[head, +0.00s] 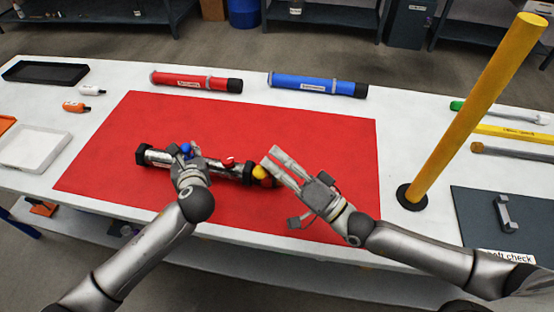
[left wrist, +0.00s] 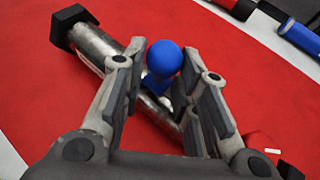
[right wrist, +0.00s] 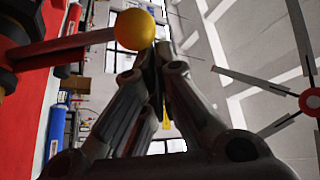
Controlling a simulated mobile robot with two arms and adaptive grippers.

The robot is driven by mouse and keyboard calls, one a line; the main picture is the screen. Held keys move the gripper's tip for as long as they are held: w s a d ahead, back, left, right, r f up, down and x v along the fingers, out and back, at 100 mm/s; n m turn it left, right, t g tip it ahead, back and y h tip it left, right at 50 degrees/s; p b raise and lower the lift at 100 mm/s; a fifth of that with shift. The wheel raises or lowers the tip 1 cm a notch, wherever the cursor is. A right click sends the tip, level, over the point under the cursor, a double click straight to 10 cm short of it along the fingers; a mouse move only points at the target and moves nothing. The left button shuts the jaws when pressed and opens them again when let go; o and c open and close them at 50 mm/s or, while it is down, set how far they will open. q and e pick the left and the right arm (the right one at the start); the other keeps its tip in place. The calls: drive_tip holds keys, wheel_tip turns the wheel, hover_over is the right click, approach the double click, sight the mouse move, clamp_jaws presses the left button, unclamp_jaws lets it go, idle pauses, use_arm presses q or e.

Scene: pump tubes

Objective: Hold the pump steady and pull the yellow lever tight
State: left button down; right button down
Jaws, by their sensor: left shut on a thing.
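The silver pump (head: 158,157) with black ends lies on the red mat (head: 330,135). It carries a blue lever (head: 186,149), a red lever (head: 229,161) and, at the right end, a yellow lever with a ball knob (head: 260,172). My left gripper (left wrist: 165,85) is shut on the blue lever (left wrist: 163,60), its fingers on both sides below the ball. My right gripper (head: 271,159) is shut and empty, its fingertips beside the yellow knob. In the right wrist view the yellow ball (right wrist: 135,29) is just left of the fingertips (right wrist: 156,60). Contact is unclear.
Red (head: 195,82) and blue (head: 317,85) tubes lie behind the mat. A white tray (head: 35,147), black tray (head: 45,72) and small bottles are left; tools and a dark board (head: 480,215) are right.

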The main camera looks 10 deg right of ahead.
use_arm(q)
drive_tip(key=shift+f, duration=0.1)
use_arm(e)
wheel_tip(320, 180, up, 3)
drive_tip(key=w+d, duration=0.2)
use_arm(q)
drive_tip(key=shift+f, duration=0.1)
use_arm(e)
drive_tip(key=f+v, duration=0.1)
drive_tip(key=v, duration=0.8)
drive_tip(key=shift+d, duration=0.4)
drive_tip(key=shift+f, duration=0.1)
use_arm(q)
drive_tip(key=c, duration=1.1)
unclamp_jaws()
use_arm(e)
drive_tip(key=shift+w, duration=0.1)
use_arm(q)
drive_tip(key=shift+o, duration=0.2)
drive_tip(key=v, duration=1.2)
